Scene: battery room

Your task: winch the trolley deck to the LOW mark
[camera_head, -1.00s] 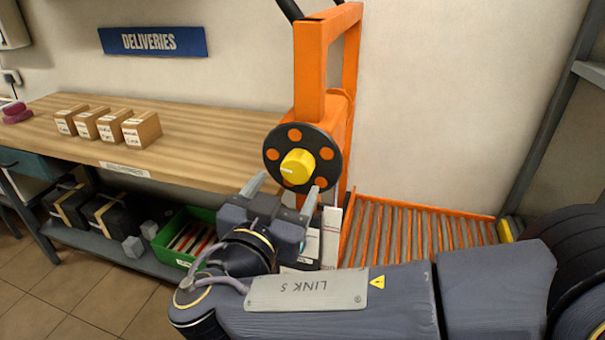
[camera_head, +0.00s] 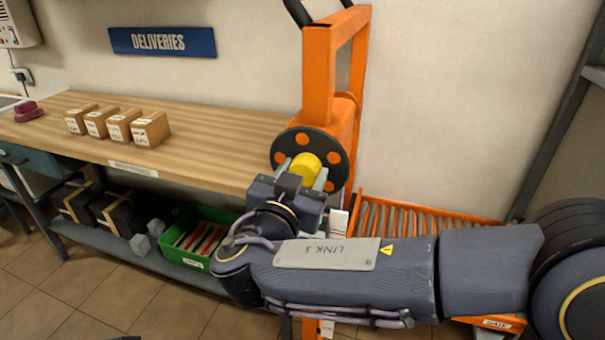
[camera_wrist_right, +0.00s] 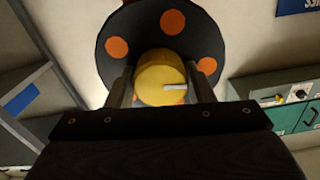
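The orange trolley's upright frame (camera_head: 318,75) stands against the bench end. Its black winch disc (camera_head: 335,170) with orange dots carries a yellow knob (camera_head: 306,168). My right gripper (camera_head: 302,172) has its fingers on either side of the knob, seemingly against its sides. In the right wrist view the knob (camera_wrist_right: 158,75) sits between the two fingers, its white pointer line facing right. The orange slatted deck (camera_head: 420,213) lies right of the frame, partly hidden by my right arm. I cannot make out the LOW mark. My left gripper is out of view.
A wooden bench (camera_head: 210,150) on the left bears several small cartons (camera_head: 150,130). A green crate (camera_head: 193,262) and dark boxes (camera_head: 120,213) rest on its lower shelf. A grey metal post (camera_head: 553,125) stands at right.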

